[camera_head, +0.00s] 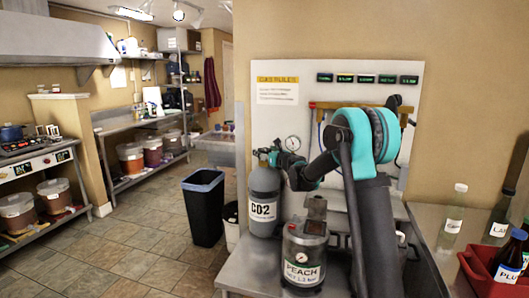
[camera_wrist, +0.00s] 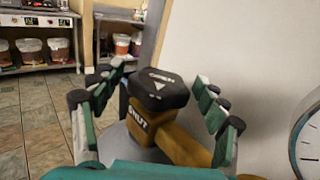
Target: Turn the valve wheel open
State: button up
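Gaps show between the fingers and the knob. In the head view my gripper (camera_head: 271,156) is at the top of the grey CO2 cylinder (camera_head: 263,190), and the knob is hard to make out there.
A round gauge (camera_wrist: 308,145) is close on the right in the wrist view, beside the white board (camera_head: 262,125). A PEACH keg (camera_head: 304,250) stands in front of the cylinder. Bottles (camera_head: 452,215) and a red crate (camera_head: 480,279) are at right. A dark bin (camera_head: 203,212) stands on the floor.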

jog(key=v, duration=1.2)
